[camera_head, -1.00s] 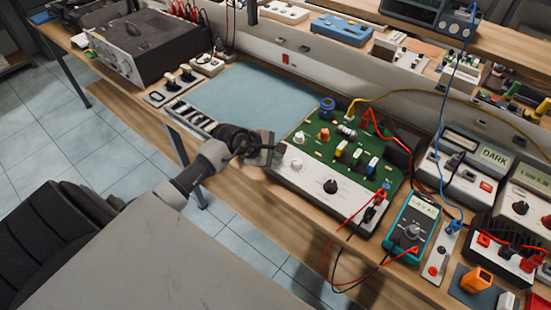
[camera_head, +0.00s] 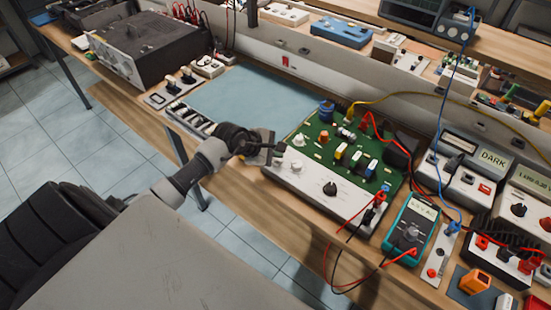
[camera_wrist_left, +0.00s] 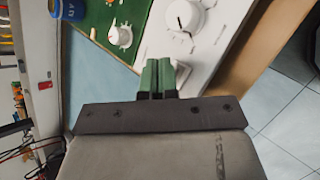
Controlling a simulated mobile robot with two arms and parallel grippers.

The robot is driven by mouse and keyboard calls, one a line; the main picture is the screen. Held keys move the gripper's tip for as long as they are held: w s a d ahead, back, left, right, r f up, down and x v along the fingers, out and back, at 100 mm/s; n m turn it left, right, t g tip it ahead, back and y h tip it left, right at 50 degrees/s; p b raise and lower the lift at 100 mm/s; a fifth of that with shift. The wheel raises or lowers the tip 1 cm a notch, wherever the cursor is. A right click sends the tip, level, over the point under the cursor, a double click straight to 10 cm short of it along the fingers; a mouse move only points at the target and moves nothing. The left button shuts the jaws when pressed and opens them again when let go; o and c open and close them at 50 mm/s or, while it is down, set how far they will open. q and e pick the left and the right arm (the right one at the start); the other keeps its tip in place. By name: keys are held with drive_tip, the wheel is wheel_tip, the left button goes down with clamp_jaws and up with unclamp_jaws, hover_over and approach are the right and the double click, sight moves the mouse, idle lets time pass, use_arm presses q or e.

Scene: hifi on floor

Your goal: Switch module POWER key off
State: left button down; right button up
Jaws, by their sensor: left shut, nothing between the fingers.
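The module is a green circuit board (camera_head: 325,140) with a sloped white front panel (camera_head: 300,187). A black knob (camera_head: 330,188) sits near the panel's middle and a white knob (camera_head: 297,167) nearer its left end. My left gripper (camera_head: 279,152) is shut and empty at the module's left end. In the left wrist view its green fingers (camera_wrist_left: 160,72) are together over the panel's edge beside the board, near a white knob (camera_wrist_left: 183,17). I cannot tell whether they touch the panel. I cannot make out a key marked POWER; the fingers hide part of the panel.
A blue-grey mat (camera_head: 240,98) lies left of the module, leaving free room. A teal multimeter (camera_head: 410,230) with red and black leads stands right of it. A yellow cable (camera_head: 425,101) runs behind. The wooden bench edge (camera_head: 255,212) is in front.

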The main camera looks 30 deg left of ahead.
sight(276, 162)
use_arm(q)
drive_tip(key=shift+r+p, duration=1.6)
drive_tip(key=shift+r, duration=1.2)
